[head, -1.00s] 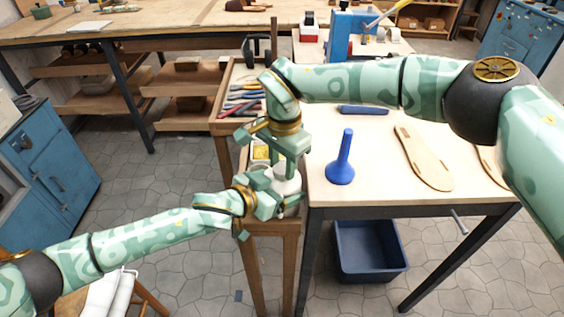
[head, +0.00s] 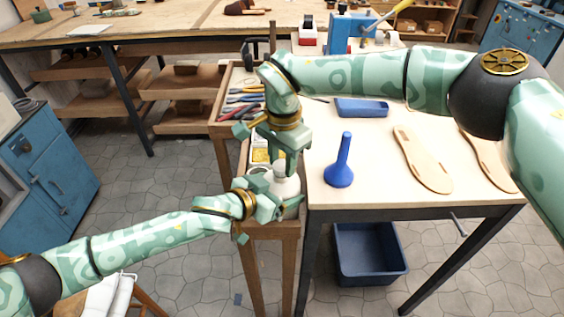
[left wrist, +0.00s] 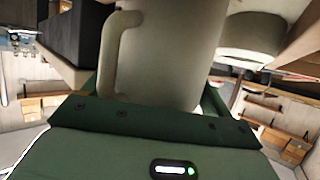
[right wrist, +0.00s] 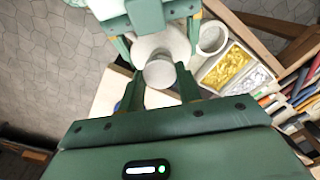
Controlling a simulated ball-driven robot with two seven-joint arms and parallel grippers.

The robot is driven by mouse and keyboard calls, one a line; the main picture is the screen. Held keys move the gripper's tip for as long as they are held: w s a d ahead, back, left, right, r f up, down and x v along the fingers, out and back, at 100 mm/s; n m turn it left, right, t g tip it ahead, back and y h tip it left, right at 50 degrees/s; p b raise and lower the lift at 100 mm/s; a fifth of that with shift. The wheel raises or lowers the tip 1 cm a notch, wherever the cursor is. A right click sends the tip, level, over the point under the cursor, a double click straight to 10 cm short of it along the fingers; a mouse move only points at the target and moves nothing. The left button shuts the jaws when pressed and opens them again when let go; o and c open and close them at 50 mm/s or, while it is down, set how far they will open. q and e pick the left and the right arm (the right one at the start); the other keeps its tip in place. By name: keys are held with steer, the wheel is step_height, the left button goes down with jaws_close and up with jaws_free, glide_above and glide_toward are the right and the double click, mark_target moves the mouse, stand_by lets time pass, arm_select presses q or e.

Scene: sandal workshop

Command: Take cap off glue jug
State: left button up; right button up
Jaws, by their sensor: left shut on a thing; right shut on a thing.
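The white glue jug (head: 287,186) stands on the narrow wooden stand left of the pale bench. My left gripper (head: 280,200) is shut around its body from the left. In the left wrist view the jug (left wrist: 165,50) with its handle fills the space between the fingers. My right gripper (head: 288,162) points down just above the jug. In the right wrist view its fingers are shut on the round pale cap (right wrist: 159,73), with the jug (right wrist: 165,46) beyond. Whether the cap touches the jug's neck is hard to tell.
A white pot (right wrist: 212,38) and bins of yellow and silvery small parts (right wrist: 228,68) sit close to the jug. Hand tools (head: 240,100) lie behind.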

mark_target(281, 164)
arm_select(q)
steer(key=shift+s+a+f, duration=0.1)
steer(key=shift+f, duration=0.3)
arm_select(e)
steer(key=shift+r, duration=0.15)
steer(key=shift+r, duration=1.9)
arm_select(q)
steer(key=o, duration=1.7)
steer(key=shift+o, duration=0.2)
steer(key=shift+r, duration=0.1)
steer(key=shift+r, duration=0.1)
